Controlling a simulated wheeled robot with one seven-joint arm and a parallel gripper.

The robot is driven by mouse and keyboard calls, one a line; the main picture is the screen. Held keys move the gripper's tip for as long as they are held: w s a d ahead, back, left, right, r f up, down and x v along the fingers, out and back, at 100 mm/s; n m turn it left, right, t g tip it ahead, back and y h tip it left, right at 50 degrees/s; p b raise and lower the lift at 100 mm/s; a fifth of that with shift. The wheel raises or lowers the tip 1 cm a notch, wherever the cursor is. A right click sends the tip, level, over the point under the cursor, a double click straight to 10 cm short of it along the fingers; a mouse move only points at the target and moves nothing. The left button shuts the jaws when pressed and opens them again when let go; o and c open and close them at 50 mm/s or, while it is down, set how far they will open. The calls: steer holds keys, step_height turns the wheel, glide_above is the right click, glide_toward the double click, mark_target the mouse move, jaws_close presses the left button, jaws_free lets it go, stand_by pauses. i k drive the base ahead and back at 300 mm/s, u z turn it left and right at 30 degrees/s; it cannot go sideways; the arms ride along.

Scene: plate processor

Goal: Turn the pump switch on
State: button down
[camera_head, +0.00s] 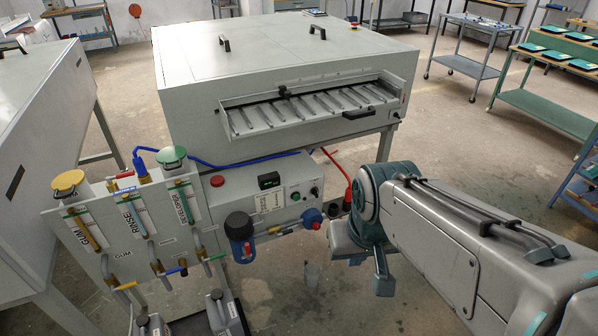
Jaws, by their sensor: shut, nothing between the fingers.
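The grey control box (252,214) stands below the front of the large grey plate processor (240,108). Its front carries a red mushroom button (217,181), a small dark display with green digits (269,181), paper labels (270,201) and a small dark knob (314,190) at the right, which may be the pump switch. The switch's lettering and position are too small to read. My gripper (345,240) is at the end of my arm, below and right of the knob and apart from it. It is shut and empty; its fingertips are hard to make out.
A blue filter housing (240,238) and a blue-and-red fitting (312,217) stick out below the box. A red hose (340,170) curves down at its right. The gum, rinse and developer panel (130,225) stands at left.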

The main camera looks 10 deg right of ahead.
mark_target(315, 192)
steer(key=z, duration=0.35)
steer(key=k, duration=0.45)
steer(key=i, duration=1.1)
steer(key=z, duration=0.75)
